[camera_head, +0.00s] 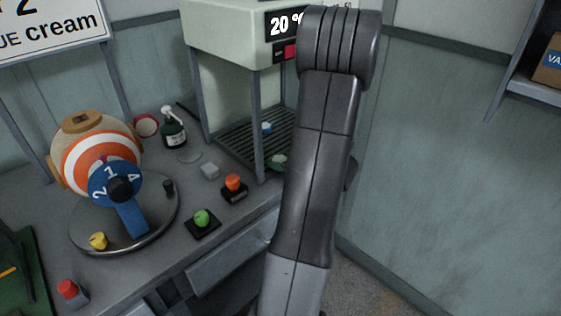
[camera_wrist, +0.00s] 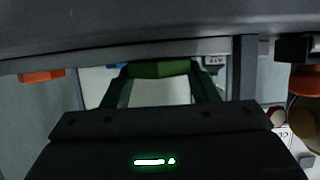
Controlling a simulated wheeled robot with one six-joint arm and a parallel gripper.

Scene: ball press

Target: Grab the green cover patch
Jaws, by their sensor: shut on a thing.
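In the wrist view, a dark green piece that looks like the green cover patch (camera_wrist: 160,69) sits between the tips of my gripper (camera_wrist: 161,82). The two dark fingers close in on it from both sides. Only its near face shows, just under a grey edge. In the camera_head view my arm stands in front, and my gripper and the held piece are hidden.
The table carries a striped globe (camera_head: 100,150) on a round plate, a green button (camera_head: 202,217), an orange button (camera_head: 233,182), a red button (camera_head: 68,288) and a bottle (camera_head: 173,128). The cabinet rack (camera_head: 240,143) holds small pieces. A wall shelf (camera_head: 530,93) is at right.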

